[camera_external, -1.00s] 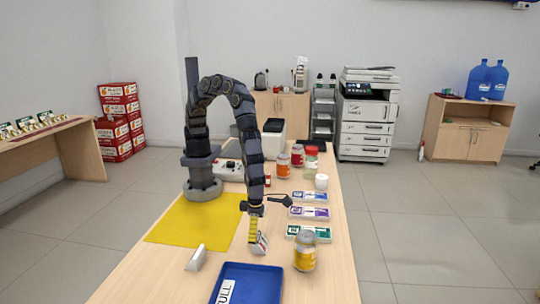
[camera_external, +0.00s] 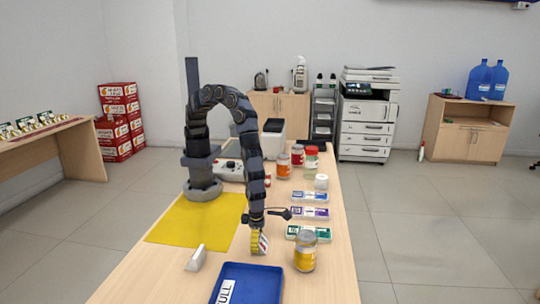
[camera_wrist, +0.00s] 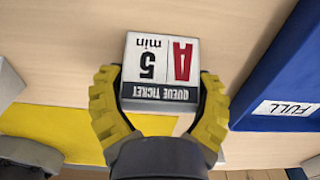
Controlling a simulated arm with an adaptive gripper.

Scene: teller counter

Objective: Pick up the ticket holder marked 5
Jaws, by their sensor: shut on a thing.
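The ticket holder marked 5 (camera_wrist: 147,66) is a small white block printed "QUEUE TICKET", a red A and "5 min", upside down in the wrist view. My gripper (camera_wrist: 160,95) has its yellow ridged fingers shut on the holder's two sides. In the external view my gripper (camera_external: 259,240) is low over the counter, between the blue tray and the yellow mat. The holder (camera_external: 264,244) is partly hidden by the fingers there. I cannot tell whether it touches the counter.
A blue tray labelled FULL (camera_external: 262,270) is close in front. A white holder (camera_external: 196,258) stands to the left by the yellow mat (camera_external: 190,222). A yellow jar (camera_external: 305,254) and several flat packs (camera_external: 309,212) are to the right.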

